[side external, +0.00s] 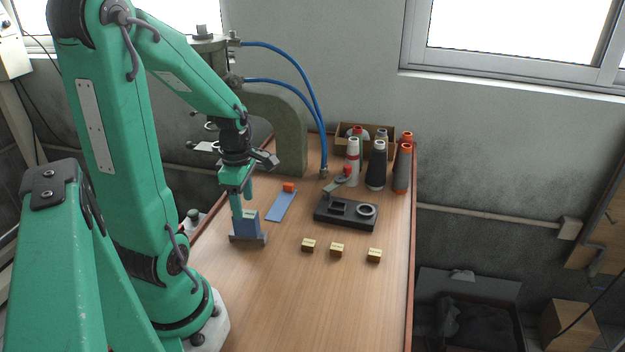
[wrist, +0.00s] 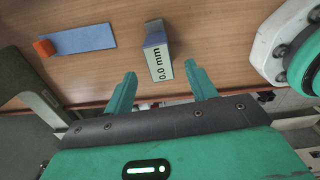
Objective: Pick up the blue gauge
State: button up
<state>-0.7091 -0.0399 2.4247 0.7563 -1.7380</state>
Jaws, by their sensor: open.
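An upright blue block (side external: 246,225) stands on a grey foot on the table at the left; I take it as the blue gauge. In the wrist view its pale labelled face (wrist: 161,67) reads "0.0 mm", with blue (wrist: 155,39) at its far end. My gripper (side external: 242,204) is just above and beside it, pointing down. In the wrist view my gripper's fingers (wrist: 162,71) are open, one on each side of the labelled end, with gaps. A flat blue strip (side external: 281,206) with an orange block on its end lies behind to the right; it also shows in the wrist view (wrist: 88,39).
Several brass blocks (side external: 336,250) sit right of the gauge. A black fixture (side external: 334,216) with a ring lies further back. Bottles (side external: 377,168), a box and blue hoses (side external: 318,115) stand at the back. The front of the table (side external: 300,310) is clear.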

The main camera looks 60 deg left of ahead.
aim_at(245, 213)
jog(key=shift+f, duration=0.8)
jog(key=shift+f, duration=0.1)
jog(key=shift+f, duration=2.5)
grip_shut()
